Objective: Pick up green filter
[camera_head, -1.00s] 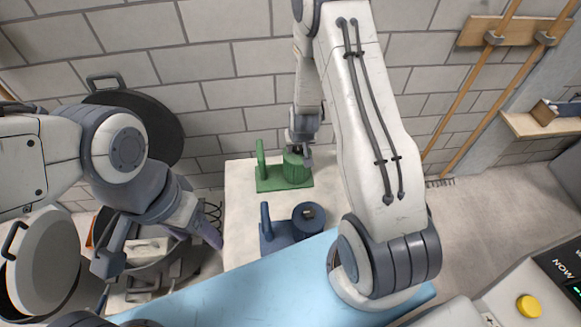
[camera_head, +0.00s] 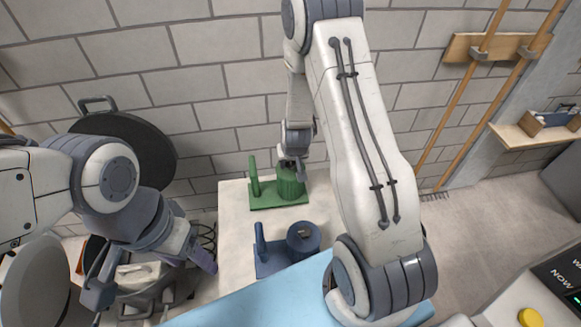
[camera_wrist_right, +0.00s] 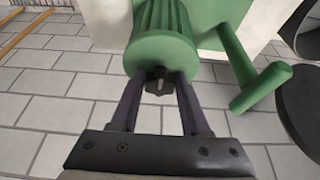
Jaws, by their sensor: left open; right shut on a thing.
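The green filter (camera_head: 290,188) is a ribbed green cylinder with a dark knob on top. It stands on a green base plate with an upright post, on a pale block by the wall. My right gripper (camera_head: 292,163) is above it, with the fingertips at its top. In the right wrist view, the green filter (camera_wrist_right: 162,40) is right in front of my right gripper (camera_wrist_right: 159,82), whose two dark fingers are shut on the knob. Whether the filter touches its base cannot be told. My left gripper (camera_head: 150,283) is open and empty at the lower left.
A blue piece (camera_head: 298,240) with a round cup and post stands on the pale block (camera_head: 233,235) nearer to me. A light blue surface (camera_head: 262,297) lies in front. Pots and a large dark lid (camera_head: 140,150) are at the left. The grey block wall is close behind.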

